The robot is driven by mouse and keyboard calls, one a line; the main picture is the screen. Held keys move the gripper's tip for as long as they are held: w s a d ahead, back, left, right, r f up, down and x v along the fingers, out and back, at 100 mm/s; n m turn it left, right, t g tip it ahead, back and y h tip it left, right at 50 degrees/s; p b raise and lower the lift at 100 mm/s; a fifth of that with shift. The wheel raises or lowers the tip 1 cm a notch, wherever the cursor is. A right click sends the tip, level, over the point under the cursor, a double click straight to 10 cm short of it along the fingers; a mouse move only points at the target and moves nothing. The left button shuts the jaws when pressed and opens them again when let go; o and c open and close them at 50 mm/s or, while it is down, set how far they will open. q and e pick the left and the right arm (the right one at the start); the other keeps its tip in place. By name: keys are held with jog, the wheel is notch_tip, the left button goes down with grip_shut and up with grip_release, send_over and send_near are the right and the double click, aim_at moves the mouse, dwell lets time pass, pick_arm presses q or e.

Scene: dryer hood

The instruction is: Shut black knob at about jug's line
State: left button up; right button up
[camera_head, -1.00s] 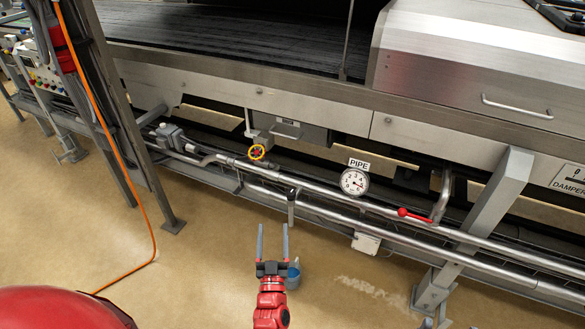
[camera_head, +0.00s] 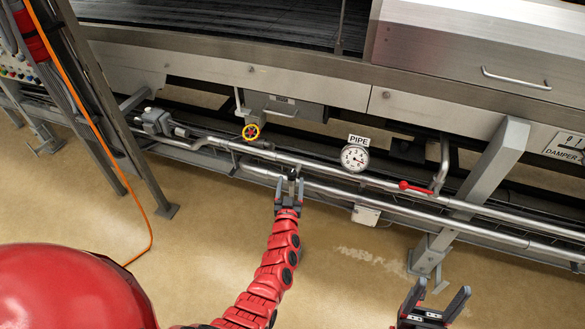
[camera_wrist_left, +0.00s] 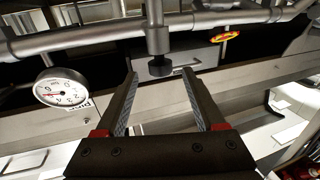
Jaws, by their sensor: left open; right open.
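The black knob (camera_wrist_left: 160,67) sits at the end of a short grey pipe stub (camera_wrist_left: 157,38) in the left wrist view. It lies between the fingertips of my left gripper (camera_wrist_left: 160,72), at or just past their tips, with gaps on both sides. In the head view my left gripper (camera_head: 289,181) is open at the lower pipe, and the knob is mostly hidden between its fingers. My right gripper (camera_head: 438,302) is open and empty over the floor at the lower right. The jug is not visible now; my left arm covers where it stood.
A pipe gauge (camera_head: 354,158) and red lever (camera_head: 416,187) are to the right. A slanted grey leg (camera_head: 480,185) crosses the pipes. The floor in front (camera_head: 350,285) is clear.

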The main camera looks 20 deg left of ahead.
aim_at(292, 170)
pick_arm(q)
jog(key=b+x, duration=0.2)
jog(key=x, duration=0.5)
jog(key=shift+w+a+b, duration=0.1)
jog(key=shift+w+b, duration=0.25)
jog(key=shift+c, duration=0.3)
grip_shut()
